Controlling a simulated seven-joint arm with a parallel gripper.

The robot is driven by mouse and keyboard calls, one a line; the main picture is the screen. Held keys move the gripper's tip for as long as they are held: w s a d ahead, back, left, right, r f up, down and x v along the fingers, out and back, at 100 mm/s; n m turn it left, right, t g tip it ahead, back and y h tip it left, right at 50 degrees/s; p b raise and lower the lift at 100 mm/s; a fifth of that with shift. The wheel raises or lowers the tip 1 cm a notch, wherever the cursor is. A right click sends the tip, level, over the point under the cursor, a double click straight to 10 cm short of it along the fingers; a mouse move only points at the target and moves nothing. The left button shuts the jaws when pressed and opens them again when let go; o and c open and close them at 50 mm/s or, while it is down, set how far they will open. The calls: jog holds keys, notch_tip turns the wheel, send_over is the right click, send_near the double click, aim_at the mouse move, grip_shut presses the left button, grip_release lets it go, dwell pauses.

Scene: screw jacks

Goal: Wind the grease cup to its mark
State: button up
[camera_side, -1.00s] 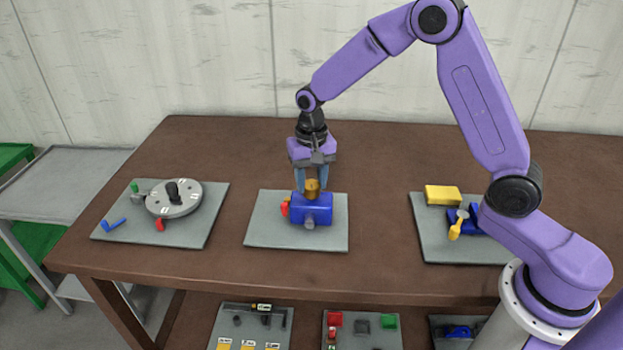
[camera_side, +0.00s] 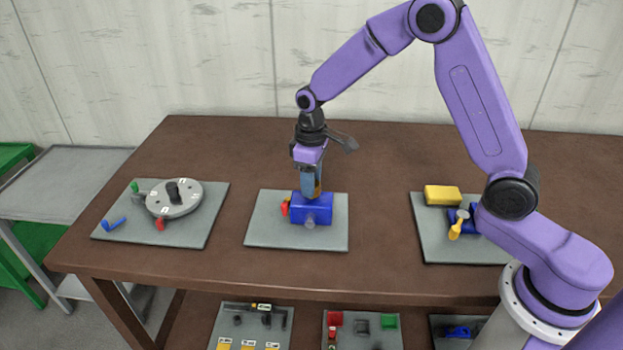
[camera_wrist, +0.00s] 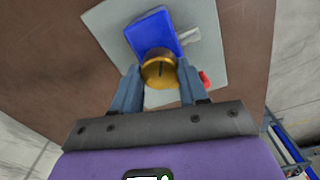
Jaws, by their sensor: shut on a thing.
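The brass grease cup (camera_wrist: 159,70) sits on top of the blue block (camera_side: 312,209), which stands on a grey plate in the middle of the table. My gripper (camera_wrist: 158,78) is shut on the cup, one finger on each side of it. A dark line shows across the cup's top in the wrist view. In the side view my gripper (camera_side: 311,188) points straight down and its fingers hide most of the cup. A red part (camera_side: 285,208) is on the left side of the block, and a grey round stub (camera_side: 310,223) is on its front. I cannot make out the mark.
On the left, a plate holds a grey disc (camera_side: 174,199), with small green, red and blue parts. On the right, a plate carries a yellow block (camera_side: 442,195) and a blue part with a yellow lever (camera_side: 457,224). Bare table lies between the plates.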

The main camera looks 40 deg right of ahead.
jog(key=n, duration=0.7)
jog(key=shift+s+f, duration=0.15)
jog(key=n, duration=0.8)
jog(key=shift+n, duration=0.3)
jog(key=n, duration=0.3)
jog(key=shift+n, duration=0.3)
jog(key=n, duration=0.8)
jog(key=shift+n, duration=2.1)
